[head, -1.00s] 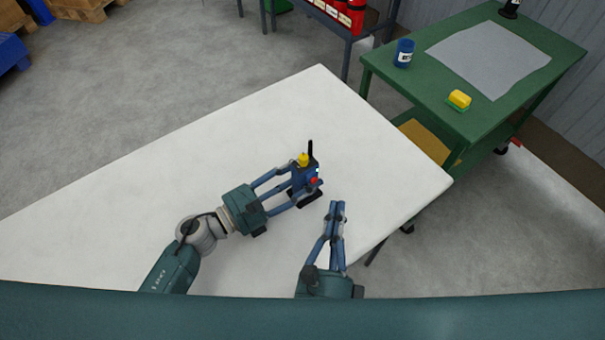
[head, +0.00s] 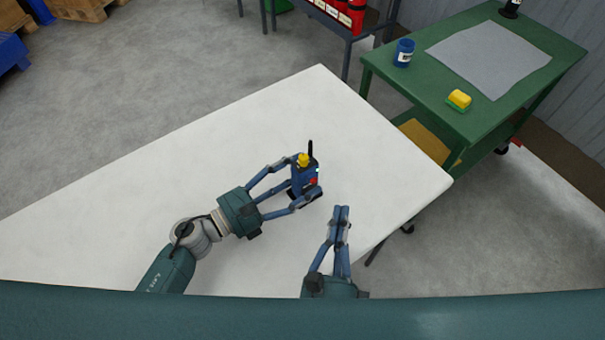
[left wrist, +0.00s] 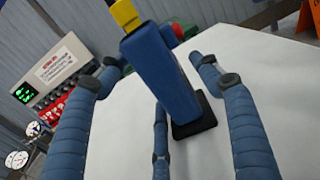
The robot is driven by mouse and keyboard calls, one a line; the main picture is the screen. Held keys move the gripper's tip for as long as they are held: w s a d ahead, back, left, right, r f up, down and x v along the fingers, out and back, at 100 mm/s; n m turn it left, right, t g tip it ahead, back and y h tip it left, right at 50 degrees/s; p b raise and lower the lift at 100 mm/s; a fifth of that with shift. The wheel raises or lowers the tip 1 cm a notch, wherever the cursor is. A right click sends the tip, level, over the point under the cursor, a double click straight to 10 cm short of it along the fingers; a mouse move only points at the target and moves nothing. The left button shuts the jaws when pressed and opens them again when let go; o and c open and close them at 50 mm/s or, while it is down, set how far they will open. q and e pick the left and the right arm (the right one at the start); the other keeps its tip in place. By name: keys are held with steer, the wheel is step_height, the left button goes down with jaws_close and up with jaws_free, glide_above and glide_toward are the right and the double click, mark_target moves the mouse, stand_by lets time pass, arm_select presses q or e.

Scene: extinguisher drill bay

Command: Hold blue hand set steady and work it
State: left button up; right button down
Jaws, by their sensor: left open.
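The blue hand set (head: 303,176) stands upright on the white table, with a yellow knob (head: 303,159), a black antenna (head: 310,149) and a red button (head: 313,182). My left gripper (head: 307,175) is open, with its fingers on either side of the hand set. In the left wrist view the hand set (left wrist: 162,75) stands on a black base (left wrist: 194,120) between the spread fingers, with gaps visible. Its red part is partly hidden there behind the blue body. My right gripper (head: 342,209) has its fingers together, empty, to the lower right of the hand set.
The white table (head: 180,160) is otherwise clear. A green bench (head: 480,115) at the right holds a blue can (head: 403,53), a yellow object (head: 459,99) and a grey sheet (head: 490,58).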

arm_select(q)
steer(key=v, duration=1)
steer(key=shift+s+a, duration=0.25)
steer(key=shift+a, duration=0.1)
